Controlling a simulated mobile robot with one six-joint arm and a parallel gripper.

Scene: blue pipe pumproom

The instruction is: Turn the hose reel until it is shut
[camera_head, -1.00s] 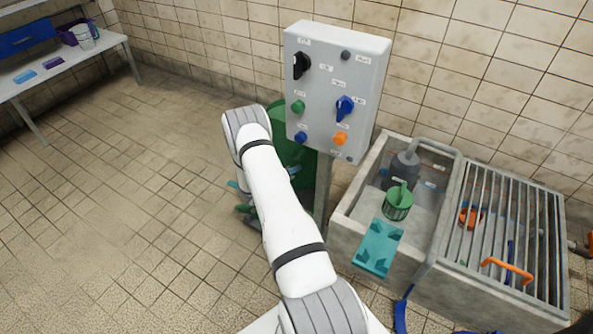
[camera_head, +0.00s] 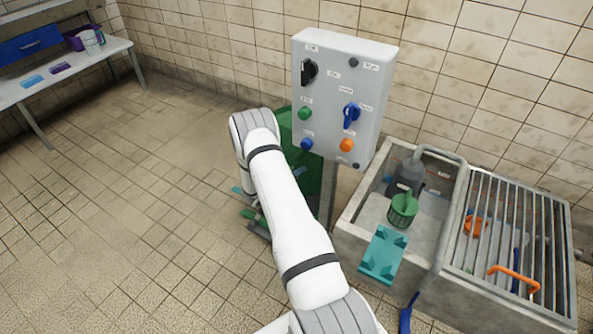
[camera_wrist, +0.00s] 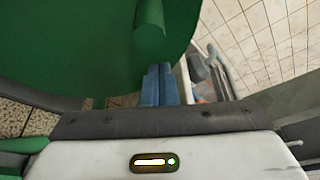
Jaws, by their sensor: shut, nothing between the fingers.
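The green hose reel (camera_head: 308,178) stands behind the control panel, partly hidden by the panel and my arm. In the wrist view its large green disc (camera_wrist: 75,45) fills the upper left. A green cylinder like a crank handle (camera_wrist: 150,30) sticks out at the disc's right side. My gripper (camera_wrist: 160,72) is shut, its two blue fingers side by side with nothing between them. Its tips lie just below the handle's near end in the picture; I cannot tell whether they touch.
A grey control panel (camera_head: 330,130) with knobs stands close right of my arm. The tiled floor at left is free.

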